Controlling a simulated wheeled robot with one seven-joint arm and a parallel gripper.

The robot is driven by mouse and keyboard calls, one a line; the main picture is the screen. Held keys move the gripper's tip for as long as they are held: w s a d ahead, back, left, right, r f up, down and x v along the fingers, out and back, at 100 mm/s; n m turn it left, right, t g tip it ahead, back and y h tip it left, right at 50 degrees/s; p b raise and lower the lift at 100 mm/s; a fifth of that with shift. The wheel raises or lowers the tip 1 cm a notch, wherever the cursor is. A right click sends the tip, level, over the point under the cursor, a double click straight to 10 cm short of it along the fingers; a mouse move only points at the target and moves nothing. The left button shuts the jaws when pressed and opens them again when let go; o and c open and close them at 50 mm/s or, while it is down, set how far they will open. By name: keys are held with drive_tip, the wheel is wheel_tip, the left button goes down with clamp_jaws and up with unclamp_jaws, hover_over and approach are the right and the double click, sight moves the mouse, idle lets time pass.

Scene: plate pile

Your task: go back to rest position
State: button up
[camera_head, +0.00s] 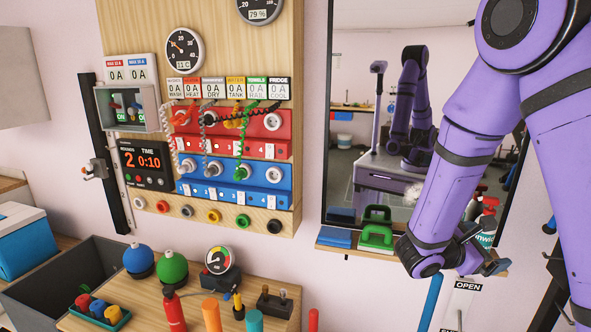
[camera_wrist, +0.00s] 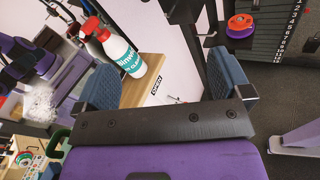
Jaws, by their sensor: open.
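My purple arm comes down from the upper right in the head view, in front of the mirror (camera_head: 349,120). My gripper (camera_head: 484,250) is at the right, close to the small wall shelf (camera_head: 340,246). In the wrist view my gripper (camera_wrist: 166,84) shows two blue-padded fingers spread wide apart, with nothing held between them. A white bottle with a red top (camera_wrist: 121,52) stands on the wooden shelf (camera_wrist: 147,72) beyond the left finger. It is mostly hidden behind my gripper in the head view.
A green item (camera_head: 376,236) and a blue block (camera_head: 341,238) sit on the shelf. The wooden control panel (camera_head: 140,40) is on the left wall. Below it, a bench (camera_head: 150,300) carries several colourful objects beside a grey bin (camera_head: 40,285). An OPEN sign (camera_head: 467,286) hangs below my gripper.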

drive_tip(key=s+r+m+g+y, duration=0.6)
drive_tip(key=s+r+m, duration=0.4)
drive_tip(key=s, duration=0.4)
drive_tip(key=s+a+r+m+t+y, duration=0.7)
drive_tip(key=s+a+r+y, duration=0.1)
drive_tip(key=a+y, duration=0.2)
drive_tip(key=shift+s+a+m, duration=0.25)
drive_tip(key=shift+a+m, duration=0.05)
